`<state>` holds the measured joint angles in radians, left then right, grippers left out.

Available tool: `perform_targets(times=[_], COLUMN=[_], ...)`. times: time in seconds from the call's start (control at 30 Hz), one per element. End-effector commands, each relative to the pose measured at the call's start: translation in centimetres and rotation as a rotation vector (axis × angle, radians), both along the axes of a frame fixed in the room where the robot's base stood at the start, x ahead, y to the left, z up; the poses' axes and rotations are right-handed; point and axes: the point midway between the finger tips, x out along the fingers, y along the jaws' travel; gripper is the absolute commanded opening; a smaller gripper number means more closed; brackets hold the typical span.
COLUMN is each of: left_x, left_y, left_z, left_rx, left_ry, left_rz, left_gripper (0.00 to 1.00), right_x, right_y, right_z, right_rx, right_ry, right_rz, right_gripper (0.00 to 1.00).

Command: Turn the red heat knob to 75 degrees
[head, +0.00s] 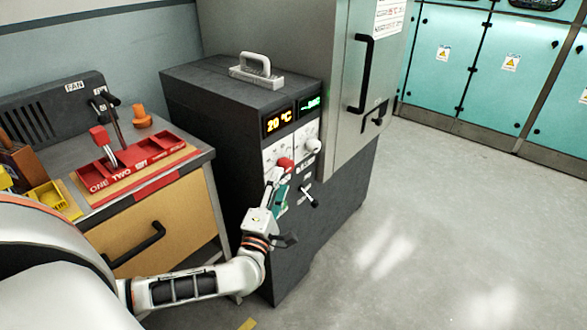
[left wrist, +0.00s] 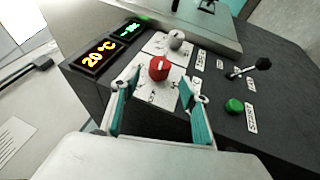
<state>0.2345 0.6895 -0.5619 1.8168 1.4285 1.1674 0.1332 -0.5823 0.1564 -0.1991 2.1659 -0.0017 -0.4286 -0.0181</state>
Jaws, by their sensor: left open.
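The red heat knob (head: 285,164) is on the front panel of the dark grey machine (head: 225,130). It also shows in the left wrist view (left wrist: 159,68), on a white dial plate. The orange display (head: 278,120) above it reads 20 °C, also in the left wrist view (left wrist: 98,55). My left gripper (head: 277,182) is close in front of the knob. In the left wrist view its teal fingers (left wrist: 160,108) are spread, with the knob beyond and between them. I see no clear contact. My right gripper is not in view.
A grey-white knob (head: 313,145) sits right of the red one. A black-handled lever (head: 309,198) and a green button (left wrist: 234,105) are lower on the panel. A workbench with a red tray (head: 160,150) stands left. The floor at right is clear.

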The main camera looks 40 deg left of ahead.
Motion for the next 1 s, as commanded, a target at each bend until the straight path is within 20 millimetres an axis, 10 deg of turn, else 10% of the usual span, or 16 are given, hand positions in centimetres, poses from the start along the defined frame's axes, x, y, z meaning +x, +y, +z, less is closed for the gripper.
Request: perform_targets(times=[0.5, 0.87, 1.0], left_x=[6.2, 6.7, 6.7], left_y=[2.0, 2.2, 2.2], left_z=[1.6, 1.9, 1.9], left_rx=[0.004, 0.004, 0.004], left_ry=[0.000, -0.001, -0.001], left_rz=[-0.001, -0.001, -0.001], left_gripper=[0.45, 0.45, 0.14], right_x=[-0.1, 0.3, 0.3], right_y=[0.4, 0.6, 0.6], right_z=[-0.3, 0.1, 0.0], right_rx=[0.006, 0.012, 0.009], right_ry=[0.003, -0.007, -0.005], right_rz=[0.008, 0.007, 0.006], right_gripper=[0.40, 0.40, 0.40])
